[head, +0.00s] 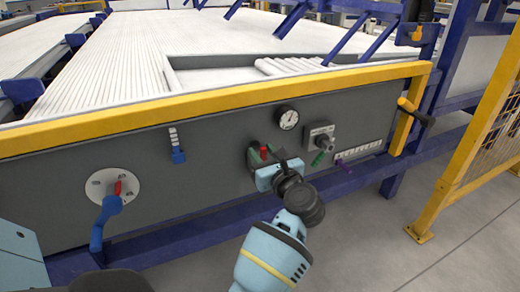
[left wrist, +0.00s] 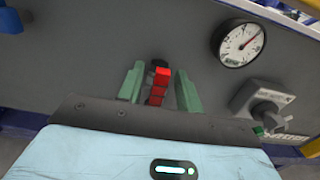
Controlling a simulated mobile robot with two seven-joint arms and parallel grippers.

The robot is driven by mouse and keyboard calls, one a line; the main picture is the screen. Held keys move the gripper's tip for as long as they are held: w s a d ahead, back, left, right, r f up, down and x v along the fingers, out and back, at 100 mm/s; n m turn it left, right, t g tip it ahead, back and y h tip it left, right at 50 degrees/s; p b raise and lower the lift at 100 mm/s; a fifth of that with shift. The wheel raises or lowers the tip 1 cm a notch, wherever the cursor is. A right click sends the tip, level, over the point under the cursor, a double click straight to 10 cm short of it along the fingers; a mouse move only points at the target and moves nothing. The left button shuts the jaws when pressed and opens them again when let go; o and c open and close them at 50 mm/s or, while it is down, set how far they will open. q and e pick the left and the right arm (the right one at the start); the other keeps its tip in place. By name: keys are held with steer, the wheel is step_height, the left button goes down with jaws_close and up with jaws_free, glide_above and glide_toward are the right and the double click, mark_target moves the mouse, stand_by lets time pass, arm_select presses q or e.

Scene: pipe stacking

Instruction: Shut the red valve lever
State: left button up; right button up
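A small red lever (head: 265,152) with a dark tip stands out from the grey machine panel, left of a round gauge. It also shows in the left wrist view (left wrist: 160,86). My left gripper (head: 262,158) is right at it, its green fingers (left wrist: 158,88) on either side of the red part. The fingers are apart, with a narrow gap on each side, and I see no clear contact. The lever's base is partly hidden by the gripper. My right gripper is not in view.
A gauge (head: 287,118) and a grey rotary switch (head: 322,140) sit right of the gripper. Further left are a small blue lever (head: 179,156) and a round plate (head: 106,184) with a blue handle (head: 106,216). A yellow rail (head: 190,105) runs above the panel. A yellow fence (head: 470,150) stands at right.

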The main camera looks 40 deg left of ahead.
arm_select(q)
steer(key=shift+a, duration=0.1)
steer(key=c, duration=0.6)
jaws_close()
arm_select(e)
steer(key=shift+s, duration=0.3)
